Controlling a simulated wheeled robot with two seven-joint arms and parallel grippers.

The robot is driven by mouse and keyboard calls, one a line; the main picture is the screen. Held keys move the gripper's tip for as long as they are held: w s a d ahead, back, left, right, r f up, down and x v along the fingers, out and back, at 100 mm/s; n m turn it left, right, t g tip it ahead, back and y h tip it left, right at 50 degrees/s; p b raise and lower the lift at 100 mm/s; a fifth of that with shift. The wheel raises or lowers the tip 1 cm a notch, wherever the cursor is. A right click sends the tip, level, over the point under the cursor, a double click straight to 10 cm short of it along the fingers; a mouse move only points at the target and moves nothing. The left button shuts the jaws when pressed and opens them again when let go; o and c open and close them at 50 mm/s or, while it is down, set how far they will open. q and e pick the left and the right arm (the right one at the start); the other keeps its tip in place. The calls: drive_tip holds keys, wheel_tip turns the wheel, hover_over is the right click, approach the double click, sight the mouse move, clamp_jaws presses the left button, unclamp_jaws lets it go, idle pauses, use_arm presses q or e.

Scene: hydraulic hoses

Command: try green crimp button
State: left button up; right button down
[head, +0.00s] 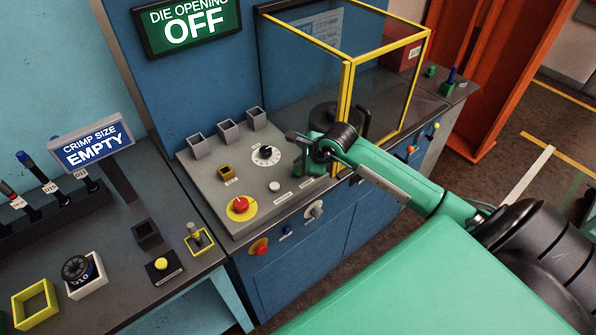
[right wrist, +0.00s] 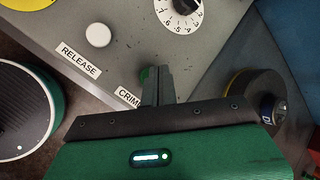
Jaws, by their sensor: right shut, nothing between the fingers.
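The green crimp button (right wrist: 144,76) shows in the right wrist view as a small green patch, mostly hidden behind my right gripper's fingers. A label starting "CRIM" (right wrist: 128,97) is beside it, partly covered. My right gripper (right wrist: 160,70) is shut and empty, its fingertips over or right beside the button. I cannot tell whether they touch it. In the head view the right gripper (head: 296,138) is over the right part of the grey control panel (head: 215,200), and the green button cannot be made out there. My left gripper is not in view.
A white button (right wrist: 98,36) labelled RELEASE and a numbered dial (right wrist: 182,14) are close by. A red stop button (head: 240,204) sits on the panel. A yellow-framed clear guard (head: 385,75) stands behind. Signs read DIE OPENING OFF (head: 187,24) and CRIMP SIZE EMPTY (head: 92,145).

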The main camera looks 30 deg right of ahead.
idle(0.8)
drive_tip(key=shift+f+b, duration=0.45)
drive_tip(key=shift+b, duration=0.2)
drive_tip(key=shift+f+b, duration=0.5)
drive_tip(key=shift+b, duration=0.05)
idle(0.5)
drive_tip(key=shift+r, duration=0.1)
drive_tip(key=shift+r+p, duration=0.3)
drive_tip(key=shift+r, duration=0.5)
drive_tip(key=shift+r+p, duration=1.05)
drive_tip(key=shift+r, duration=1.5)
